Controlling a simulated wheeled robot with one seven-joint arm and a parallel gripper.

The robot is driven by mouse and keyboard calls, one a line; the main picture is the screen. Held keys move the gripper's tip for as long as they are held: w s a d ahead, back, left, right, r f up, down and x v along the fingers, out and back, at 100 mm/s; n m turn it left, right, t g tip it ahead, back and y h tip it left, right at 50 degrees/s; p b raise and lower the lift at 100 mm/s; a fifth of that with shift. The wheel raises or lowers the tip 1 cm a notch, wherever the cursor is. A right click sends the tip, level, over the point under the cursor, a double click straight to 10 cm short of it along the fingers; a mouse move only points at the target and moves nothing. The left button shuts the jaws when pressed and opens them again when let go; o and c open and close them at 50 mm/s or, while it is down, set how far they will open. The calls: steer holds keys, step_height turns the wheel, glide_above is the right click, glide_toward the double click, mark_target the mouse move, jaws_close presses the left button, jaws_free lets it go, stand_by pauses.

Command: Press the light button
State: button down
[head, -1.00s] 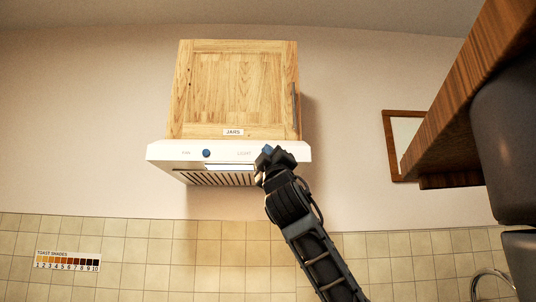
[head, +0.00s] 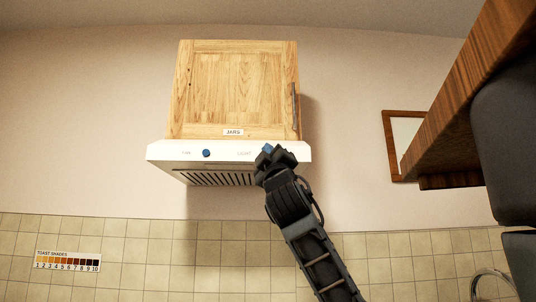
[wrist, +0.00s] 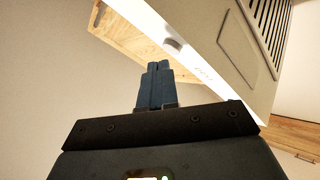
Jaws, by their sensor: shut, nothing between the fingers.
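The light button (wrist: 172,45) is a small round knob on the white front of the range hood (head: 165,152), beside the LIGHT label (head: 244,153). In the wrist view it looks grey and stands just beyond my fingertips. My gripper (head: 267,149) is at the right part of the hood front and hides the button's place in the head view. In the wrist view my gripper's blue fingers (wrist: 158,66) are closed together and empty. I cannot tell whether they touch the button. The hood lamp is dark.
A blue fan knob (head: 206,153) sits at the hood's left. A wooden cabinet (head: 235,88) marked JARS is above the hood. A wooden shelf (head: 470,95) and a framed panel (head: 404,140) are at the right. The wall left of the hood is clear.

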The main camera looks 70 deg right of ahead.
steer(key=s+a, duration=0.2)
steer(key=a, duration=0.3)
steer(key=shift+s+a, duration=0.15)
steer(key=shift+a, duration=0.15)
stand_by(1.7)
